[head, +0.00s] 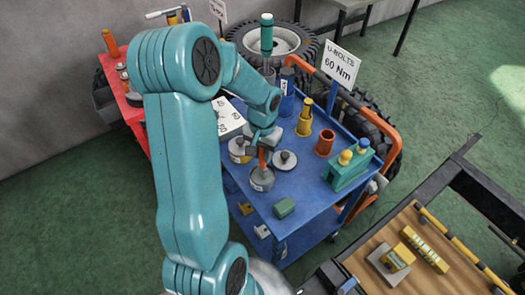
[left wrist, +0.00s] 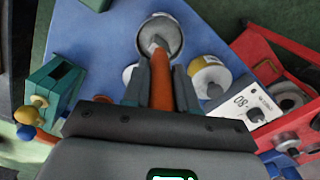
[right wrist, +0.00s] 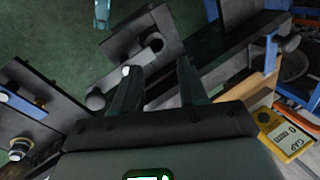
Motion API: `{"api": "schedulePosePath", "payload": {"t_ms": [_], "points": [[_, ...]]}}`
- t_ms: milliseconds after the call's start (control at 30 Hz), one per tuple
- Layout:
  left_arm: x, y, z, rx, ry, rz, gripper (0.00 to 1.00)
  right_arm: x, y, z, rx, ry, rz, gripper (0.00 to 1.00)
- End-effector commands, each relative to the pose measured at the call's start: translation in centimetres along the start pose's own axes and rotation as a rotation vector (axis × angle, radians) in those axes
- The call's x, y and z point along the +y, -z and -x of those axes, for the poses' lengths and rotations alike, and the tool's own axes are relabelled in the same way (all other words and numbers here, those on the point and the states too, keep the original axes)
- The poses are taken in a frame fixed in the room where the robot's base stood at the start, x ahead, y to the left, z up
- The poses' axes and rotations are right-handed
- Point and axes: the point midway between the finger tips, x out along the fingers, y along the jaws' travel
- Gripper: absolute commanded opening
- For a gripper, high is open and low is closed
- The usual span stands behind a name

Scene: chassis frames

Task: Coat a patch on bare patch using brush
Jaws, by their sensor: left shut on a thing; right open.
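My left gripper (head: 263,146) is over the blue cart, shut on the orange handle of the brush (head: 262,158). The handle also shows between the fingers in the left wrist view (left wrist: 160,82). The brush's lower end is at the open top of a grey tin (head: 262,180), which also shows in the left wrist view (left wrist: 160,36); its bristles are hidden, and I cannot tell how deep they sit. My right gripper (right wrist: 157,78) is open and empty among dark metal frame parts. I cannot make out the bare patch in any view.
The blue cart (head: 300,205) also holds a round grey lid (head: 284,160), an orange cup (head: 325,142), a green holder (head: 347,170) and a green block (head: 284,207). A red cart (head: 133,112) stands behind left. A wood-topped bench (head: 375,240) stands right.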

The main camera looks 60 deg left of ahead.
Motion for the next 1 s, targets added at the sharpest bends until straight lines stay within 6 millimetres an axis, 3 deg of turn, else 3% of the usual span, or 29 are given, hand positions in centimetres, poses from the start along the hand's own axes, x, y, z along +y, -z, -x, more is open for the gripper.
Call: {"api": "schedulePosePath", "payload": {"t_ms": [667, 1000], "points": [[0.0, 0.1, 6.5, 0.006, 0.0, 0.001, 0.0, -1.6, -0.1, 4.3, 0.0, 0.0, 0.0, 0.43], [0.0, 0.1, 6.6, 0.005, 0.0, 0.0, 0.0, -1.6, -0.1, 4.3, 0.0, 0.0, 0.0, 0.43]]}}
